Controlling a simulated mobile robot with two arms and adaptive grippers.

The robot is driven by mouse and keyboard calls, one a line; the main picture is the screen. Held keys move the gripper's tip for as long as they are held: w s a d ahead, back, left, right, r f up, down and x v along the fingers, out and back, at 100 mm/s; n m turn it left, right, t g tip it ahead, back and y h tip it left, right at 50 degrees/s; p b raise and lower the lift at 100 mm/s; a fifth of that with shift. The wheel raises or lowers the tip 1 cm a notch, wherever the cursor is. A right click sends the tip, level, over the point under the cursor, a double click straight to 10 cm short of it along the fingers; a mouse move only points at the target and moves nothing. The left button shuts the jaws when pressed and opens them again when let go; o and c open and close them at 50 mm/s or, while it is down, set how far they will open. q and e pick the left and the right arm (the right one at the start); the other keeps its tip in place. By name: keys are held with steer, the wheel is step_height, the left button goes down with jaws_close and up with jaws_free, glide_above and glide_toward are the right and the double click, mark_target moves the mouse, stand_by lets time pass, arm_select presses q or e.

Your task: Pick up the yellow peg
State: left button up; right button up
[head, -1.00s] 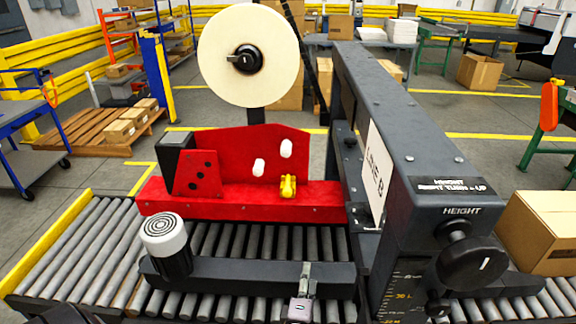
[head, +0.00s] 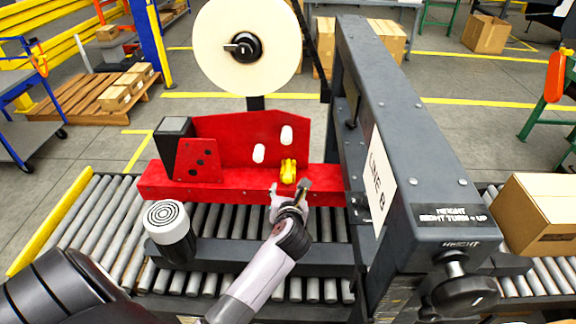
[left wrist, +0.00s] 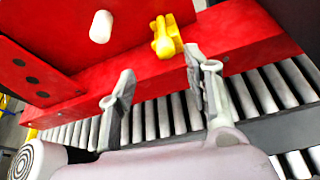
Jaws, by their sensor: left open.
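The yellow peg (head: 288,171) stands at the red panel of the machine, low on its right side. In the left wrist view the yellow peg (left wrist: 165,37) shows above and between my fingers. My left gripper (head: 290,188) is open and empty, just in front of and below the peg. In the left wrist view its two fingertips (left wrist: 158,62) are spread apart, with the right one close to the peg's lower right. I see no clear contact. My right gripper is not in view.
Two white pegs (head: 258,153) stick out of the red panel (head: 225,135). A dark frame (head: 400,130) stands close on the right. Rollers (head: 225,220) and a white-capped motor (head: 168,228) lie below. A cream reel (head: 222,55) is above.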

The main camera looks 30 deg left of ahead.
mark_target(288, 180)
arm_select(q)
steer(key=x, duration=0.3)
steer(key=shift+w+a+f, duration=0.15)
steer(key=shift+w+a, duration=0.1)
steer(key=shift+w, duration=0.05)
steer(key=shift+w+a+f+p, duration=0.2)
steer(key=shift+w+p, duration=0.3)
steer(key=shift+p, duration=0.05)
steer(key=shift+f+p+x, duration=0.2)
steer(key=shift+p+x, duration=0.2)
steer(key=shift+x, duration=1.65)
steer(key=shift+d, duration=0.25)
jaws_close()
